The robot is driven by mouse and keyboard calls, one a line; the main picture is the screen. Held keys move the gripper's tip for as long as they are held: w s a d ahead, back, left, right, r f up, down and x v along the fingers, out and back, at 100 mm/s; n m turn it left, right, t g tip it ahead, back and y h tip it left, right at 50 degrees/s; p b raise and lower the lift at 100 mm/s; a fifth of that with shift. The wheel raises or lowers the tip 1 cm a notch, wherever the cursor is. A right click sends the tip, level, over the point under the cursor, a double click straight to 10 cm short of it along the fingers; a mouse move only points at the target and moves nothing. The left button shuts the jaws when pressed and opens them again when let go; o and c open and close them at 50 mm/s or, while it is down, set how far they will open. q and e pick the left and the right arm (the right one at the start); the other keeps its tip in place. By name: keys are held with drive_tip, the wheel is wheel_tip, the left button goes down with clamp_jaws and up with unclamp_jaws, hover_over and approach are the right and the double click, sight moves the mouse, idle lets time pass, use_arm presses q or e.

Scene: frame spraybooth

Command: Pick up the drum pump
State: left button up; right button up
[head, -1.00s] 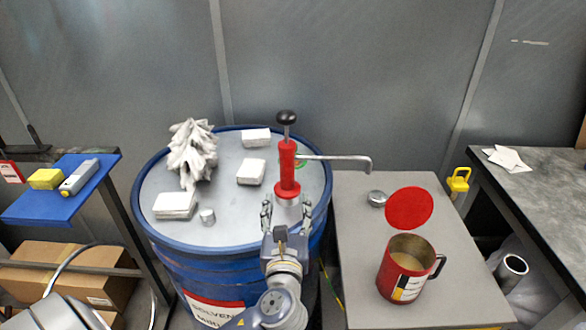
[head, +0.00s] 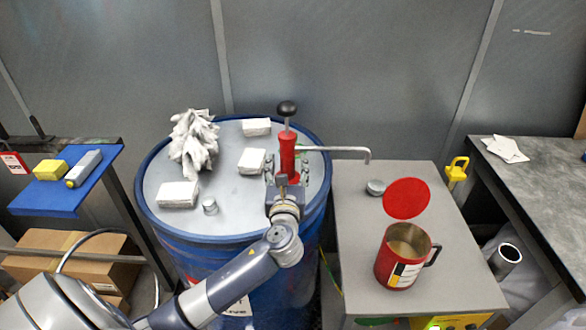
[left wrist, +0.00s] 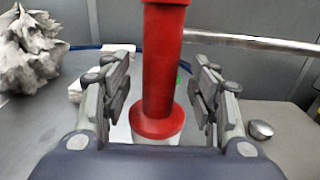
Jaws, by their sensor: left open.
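The drum pump (head: 287,153) stands upright on the lid of the blue solvent drum (head: 160,225). It has a red body, a black knob on top and a metal spout pointing right. My left gripper (head: 288,172) is open, with one finger on each side of the pump's red body. In the left wrist view the red pump body (left wrist: 162,70) and its flange stand between the two open fingers (left wrist: 160,98), with gaps on both sides. The gripper hides the pump's lower part in the head view. My right gripper is not in view.
White blocks (head: 178,194), a crumpled white cloth-like bundle (head: 194,140) and a small metal cap (head: 210,206) lie on the drum lid. Right of the drum, a grey cabinet (head: 350,220) carries a red can (head: 390,262), a red disc (head: 406,198) and a metal cap (head: 376,187).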

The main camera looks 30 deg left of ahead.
sight(286, 131)
use_arm(q)
clamp_jaws()
drive_tip(key=shift+r, duration=0.4)
drive_tip(key=shift+w, duration=0.1)
wheel_tip(286, 131, up, 10)
drive_tip(key=shift+f+p, duration=0.1)
drive_tip(key=shift+p, duration=0.3)
